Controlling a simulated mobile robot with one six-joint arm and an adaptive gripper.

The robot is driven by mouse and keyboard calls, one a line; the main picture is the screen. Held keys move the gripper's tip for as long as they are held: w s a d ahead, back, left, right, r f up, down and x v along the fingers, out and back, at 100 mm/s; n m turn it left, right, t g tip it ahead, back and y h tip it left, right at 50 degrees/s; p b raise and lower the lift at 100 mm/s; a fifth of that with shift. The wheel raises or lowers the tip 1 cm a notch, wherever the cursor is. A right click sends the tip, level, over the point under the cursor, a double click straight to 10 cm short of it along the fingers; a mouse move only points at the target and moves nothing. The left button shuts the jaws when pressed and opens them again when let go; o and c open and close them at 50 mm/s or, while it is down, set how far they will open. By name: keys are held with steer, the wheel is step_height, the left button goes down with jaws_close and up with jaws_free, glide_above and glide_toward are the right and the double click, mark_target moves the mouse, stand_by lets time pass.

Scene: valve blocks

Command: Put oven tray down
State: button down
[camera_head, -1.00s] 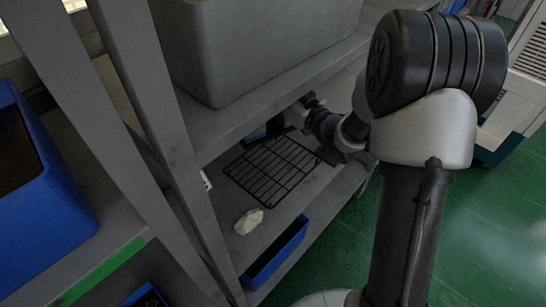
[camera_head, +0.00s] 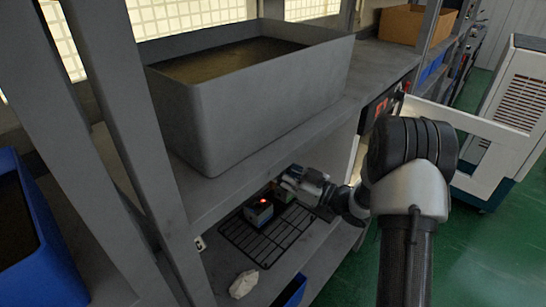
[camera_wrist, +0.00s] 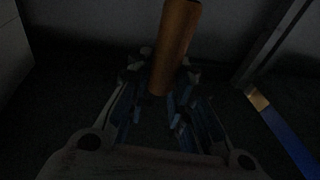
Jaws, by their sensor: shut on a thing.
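The oven tray, a black wire rack (camera_head: 273,243), lies on the lower shelf in the head view. A small blue-grey block with a red light (camera_head: 259,213) stands at the tray's back edge. My gripper (camera_head: 287,186) is just right of and above this block, over the tray's back part. In the wrist view, my gripper's fingers (camera_wrist: 161,100) are closed around the lower end of an orange-brown cylinder (camera_wrist: 174,45). The wrist view is dark, and no tray wires can be made out between the fingers.
A large grey bin (camera_head: 262,108) stands on the shelf above. A pale stone-like lump (camera_head: 243,284) lies in front of the tray. A blue bin (camera_head: 290,292) shows below the shelf edge. Grey rack posts (camera_head: 150,150) stand at the left.

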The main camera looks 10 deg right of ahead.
mark_target(273, 191)
steer(key=shift+f+b, duration=1.15)
steer(key=shift+f, duration=3.15)
steer(key=shift+f, duration=0.2)
steer(key=c, duration=1.4)
jaws_free()
steer(key=shift+f, duration=0.15)
